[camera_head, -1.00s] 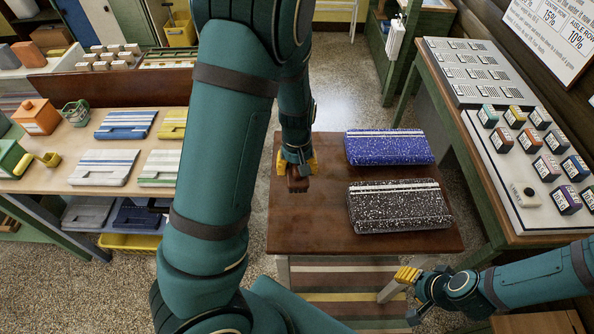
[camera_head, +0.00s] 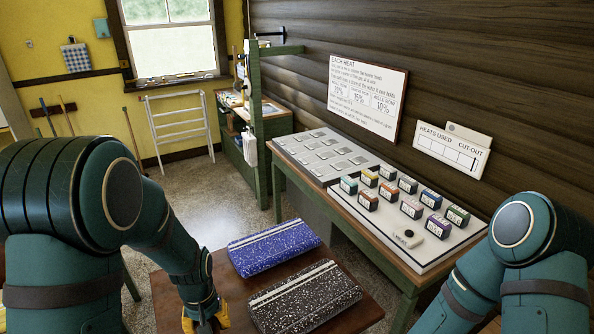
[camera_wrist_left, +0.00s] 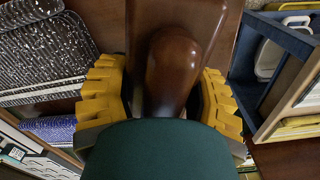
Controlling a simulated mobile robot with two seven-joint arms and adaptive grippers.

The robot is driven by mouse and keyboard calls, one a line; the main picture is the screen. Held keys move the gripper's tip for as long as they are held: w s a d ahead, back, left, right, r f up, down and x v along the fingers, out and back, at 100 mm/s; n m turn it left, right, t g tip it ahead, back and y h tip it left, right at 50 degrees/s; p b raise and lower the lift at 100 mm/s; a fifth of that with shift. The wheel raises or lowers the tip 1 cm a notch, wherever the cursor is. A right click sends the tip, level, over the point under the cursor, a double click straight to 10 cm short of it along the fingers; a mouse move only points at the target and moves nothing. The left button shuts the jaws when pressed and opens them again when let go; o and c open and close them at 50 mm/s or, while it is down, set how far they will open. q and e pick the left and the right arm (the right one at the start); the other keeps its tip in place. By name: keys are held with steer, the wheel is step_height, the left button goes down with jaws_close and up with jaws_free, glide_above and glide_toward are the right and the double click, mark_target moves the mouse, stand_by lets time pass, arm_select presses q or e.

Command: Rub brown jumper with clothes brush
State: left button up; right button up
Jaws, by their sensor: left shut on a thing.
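A folded dark speckled jumper (camera_head: 305,297) with pale stripes, brown-black in colour, lies on the small wooden table (camera_head: 180,290). It also shows at the left of the left wrist view (camera_wrist_left: 42,52). A blue speckled folded jumper (camera_head: 272,247) lies behind it. My left gripper (camera_head: 206,317) is at the lower edge of the head view, left of the dark jumper and apart from it. In the left wrist view its yellow fingers are shut on the brown wooden clothes brush (camera_wrist_left: 178,65) by its rounded handle. The brush's bristles are hidden. My right gripper is out of view.
A bench (camera_head: 397,262) along the right wall carries a board of coloured blocks (camera_head: 410,208) and a grey panel (camera_head: 325,155). A white rack (camera_head: 180,125) stands under the window. Open floor lies left of the bench.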

arm_select(q)
steer(key=d+f+m+b, duration=0.1)
steer(key=f, duration=0.1)
steer(key=d+f+m+b, duration=0.1)
steer(key=d+f+b, duration=0.1)
steer(key=shift+s+d+f+m, duration=0.15)
steer(key=shift+d+f+m, duration=0.05)
steer(key=shift+f+m, duration=0.1)
steer(key=shift+d+f+m+b, duration=0.3)
steer(key=shift+d+f+b, duration=0.05)
steer(key=shift+d+b, duration=0.15)
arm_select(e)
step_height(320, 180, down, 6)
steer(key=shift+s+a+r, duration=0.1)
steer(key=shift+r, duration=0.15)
arm_select(q)
steer(key=shift+s, duration=0.1)
